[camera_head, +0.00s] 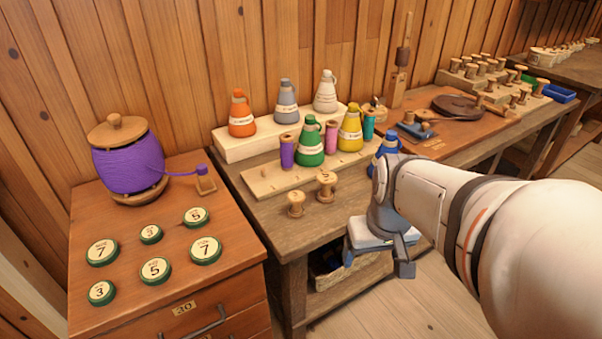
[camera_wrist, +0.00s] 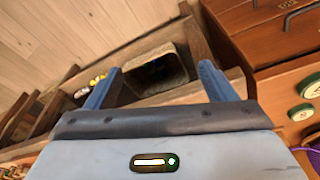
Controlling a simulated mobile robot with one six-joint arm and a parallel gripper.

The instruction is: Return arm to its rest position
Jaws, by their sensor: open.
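My gripper (camera_head: 376,262) hangs in front of the workbench's front edge in the head view, with nothing between its fingers. In the wrist view my gripper (camera_wrist: 158,80) shows two blue fingers spread apart, and it is empty. Beyond the fingers is a box (camera_wrist: 160,90) with a dark opening, under the bench. My arm comes in from the right of the head view and covers part of the bench and a blue bottle (camera_head: 389,146).
A wooden cabinet (camera_head: 95,215) with numbered green-rimmed discs and a purple spool (camera_head: 128,165) stands at left. The workbench (camera_head: 262,220) carries several bottles, two bare spools (camera_head: 326,186) and a pegged board (camera_head: 275,182). Open floor (camera_head: 400,312) lies in front of the bench.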

